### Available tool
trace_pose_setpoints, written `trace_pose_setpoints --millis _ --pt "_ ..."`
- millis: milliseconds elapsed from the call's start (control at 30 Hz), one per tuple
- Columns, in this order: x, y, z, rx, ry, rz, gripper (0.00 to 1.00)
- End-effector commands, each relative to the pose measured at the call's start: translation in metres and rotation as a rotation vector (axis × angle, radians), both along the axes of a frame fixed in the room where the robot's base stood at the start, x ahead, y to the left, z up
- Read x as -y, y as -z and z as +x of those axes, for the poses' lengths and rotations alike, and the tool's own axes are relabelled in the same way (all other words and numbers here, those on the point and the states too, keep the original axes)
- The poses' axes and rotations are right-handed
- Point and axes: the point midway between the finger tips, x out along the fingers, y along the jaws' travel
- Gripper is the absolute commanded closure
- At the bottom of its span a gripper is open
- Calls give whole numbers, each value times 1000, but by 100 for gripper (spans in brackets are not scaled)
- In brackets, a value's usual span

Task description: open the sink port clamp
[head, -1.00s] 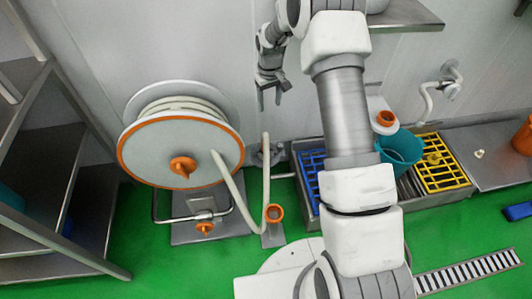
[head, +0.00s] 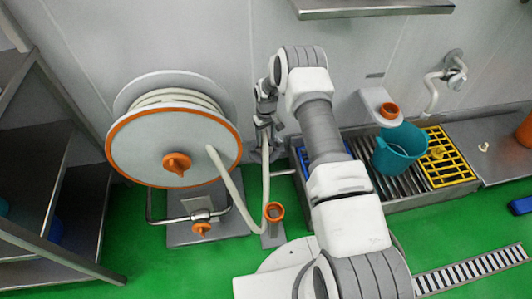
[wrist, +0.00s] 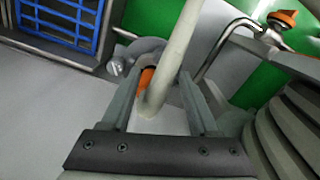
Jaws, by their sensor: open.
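My gripper (head: 263,122) is open and points down beside the wall, right of the hose reel. In the wrist view its two fingers (wrist: 160,85) stand on either side of a pale hose (wrist: 174,50) and a partly hidden orange piece (wrist: 147,77). I cannot tell whether the fingers touch them. A grey clamp-like fitting (wrist: 143,49) with a bolt end shows just beyond the fingers, behind the hose. In the head view this fitting (head: 256,155) sits low by the left end of the sink, partly covered by the hose and gripper. Whether the clamp is open is not clear.
The hose reel (head: 140,150) with an orange rim stands close on the left. The sink trough (head: 400,203) holds a teal bucket (head: 400,150) and a yellow grid (head: 455,172). A steel shelf (head: 370,8) hangs above.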

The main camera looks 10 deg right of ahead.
Motion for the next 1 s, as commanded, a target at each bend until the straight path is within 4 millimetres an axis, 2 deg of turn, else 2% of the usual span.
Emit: trace_pose_setpoints --millis 33,200,400,600,833,867,1000 --pt "0 16 -1 -2 0 -1 39" --pt "0 51 0 -1 0 0 39" --pt "0 77 0 -1 0 0 39" --pt "0 85 0 0 0 0 39" --pt "0 85 0 0 0 0 39" --pt "0 85 0 0 0 0 43" --pt "0 85 0 0 0 0 68"
